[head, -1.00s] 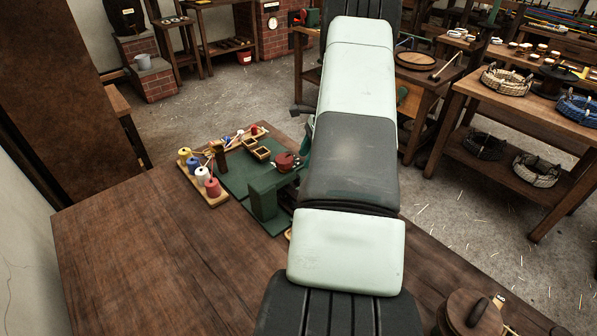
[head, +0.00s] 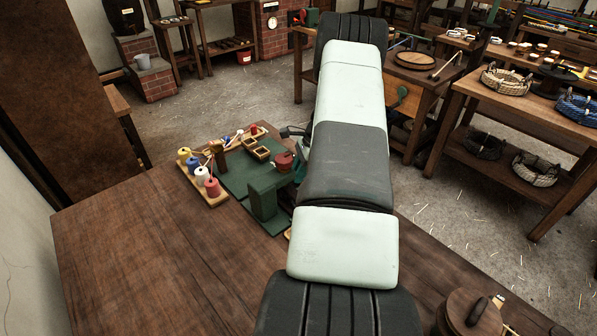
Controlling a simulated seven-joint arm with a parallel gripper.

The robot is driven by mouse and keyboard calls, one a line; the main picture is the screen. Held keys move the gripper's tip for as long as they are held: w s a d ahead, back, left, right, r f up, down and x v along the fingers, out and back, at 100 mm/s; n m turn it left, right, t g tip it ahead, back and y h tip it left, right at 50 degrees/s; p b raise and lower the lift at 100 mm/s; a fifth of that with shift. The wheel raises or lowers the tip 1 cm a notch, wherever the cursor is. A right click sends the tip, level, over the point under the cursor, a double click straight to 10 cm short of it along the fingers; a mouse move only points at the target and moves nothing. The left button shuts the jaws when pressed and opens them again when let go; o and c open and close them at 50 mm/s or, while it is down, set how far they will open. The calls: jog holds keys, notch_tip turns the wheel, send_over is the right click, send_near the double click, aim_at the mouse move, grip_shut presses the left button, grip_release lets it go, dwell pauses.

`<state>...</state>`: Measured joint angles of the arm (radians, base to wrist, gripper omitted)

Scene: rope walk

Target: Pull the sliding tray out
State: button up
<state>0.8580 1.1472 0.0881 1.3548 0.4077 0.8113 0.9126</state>
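A dark green machine (head: 263,196) stands on a green base (head: 236,177) on the brown wooden table. A small strip of light wood (head: 288,234) shows at the base's near right edge, beside my arm; I cannot tell whether it is the sliding tray. No other part clearly reads as the tray, and my arm covers the right side of the machine. A dark part near the end of my arm (head: 291,132) sticks out left of the arm, above the red pot. My gripper's fingers are hidden behind the arm, so their opening does not show.
Several thread spools (head: 201,172) stand on a wooden rack left of the base. Small wooden boxes (head: 257,150) and a red pot (head: 283,161) are behind the machine. A lidded wooden tub (head: 468,316) is at the front right. The table's left front is clear.

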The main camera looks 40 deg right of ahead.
grip_shut()
jog(key=d, duration=0.9)
jog(key=o, duration=0.7)
grip_release()
jog(key=shift+d, duration=0.1)
jog(key=shift+c, duration=0.2)
jog(key=shift+r, duration=0.1)
jog(key=v, duration=1)
jog(key=shift+d+r, duration=0.2)
jog(key=shift+r, duration=0.05)
